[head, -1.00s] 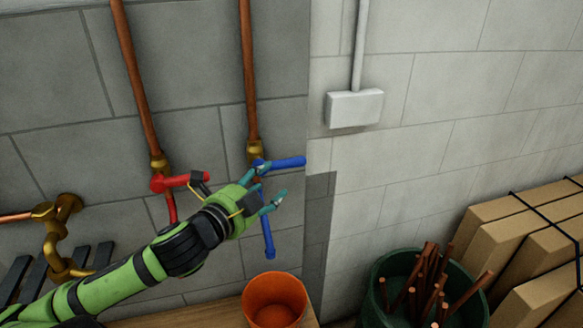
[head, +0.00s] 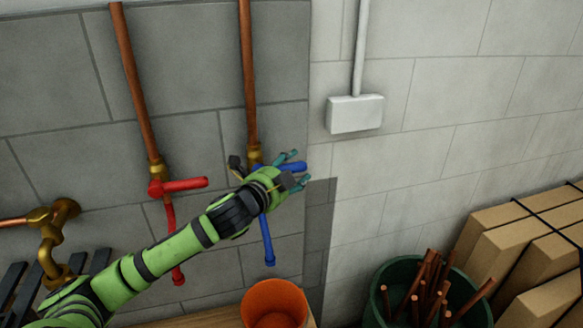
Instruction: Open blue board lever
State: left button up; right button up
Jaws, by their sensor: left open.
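The blue lever (head: 293,167) points right from the brass valve (head: 254,154) on the right-hand copper pipe. A blue spout (head: 267,243) hangs below that valve. My left gripper (head: 297,169) is open at the blue lever, with one teal fingertip above it and one below it. The gripper and wrist hide the lever's inner part and most of the valve body. I cannot tell whether the fingers touch the lever. My right gripper is not in view.
A red lever (head: 185,185) on the left copper pipe also points right, close to my forearm. An orange bucket (head: 274,303) stands below the blue spout. A green bin (head: 405,280) of copper pipes and cardboard boxes (head: 510,240) are at the right. A brass tap (head: 52,225) is at left.

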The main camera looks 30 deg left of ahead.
aim_at(286, 165)
pick_arm(q)
grip_shut()
dwell(0.3)
jog(key=shift+r+n+t+b, duration=0.15)
jog(key=shift+n+t+b, duration=0.3)
jog(key=shift+b, duration=0.55)
jog(key=r+n+t+b, duration=0.1)
jog(key=b, duration=0.1)
jog(key=r+n+t+b, duration=0.1)
jog(key=n+t+b, duration=0.1)
jog(key=b, duration=0.1)
jog(key=shift+s+a+r+n+y, duration=0.15)
jog(key=shift+s+r+n+y, duration=0.1)
jog(key=shift+r+y, duration=0.1)
jog(key=shift+s+a+r+n+t+y+b, duration=0.15)
jog(key=shift+r+n+t+y+b, duration=0.1)
jog(key=shift+r+n+t+b, duration=0.3)
jog(key=shift+s+a+r+n+t+y+b, duration=0.1)
jog(key=shift+r+n+t+y+b, duration=0.15)
jog(key=shift+n+b, duration=0.5)
jog(key=shift+r, duration=0.15)
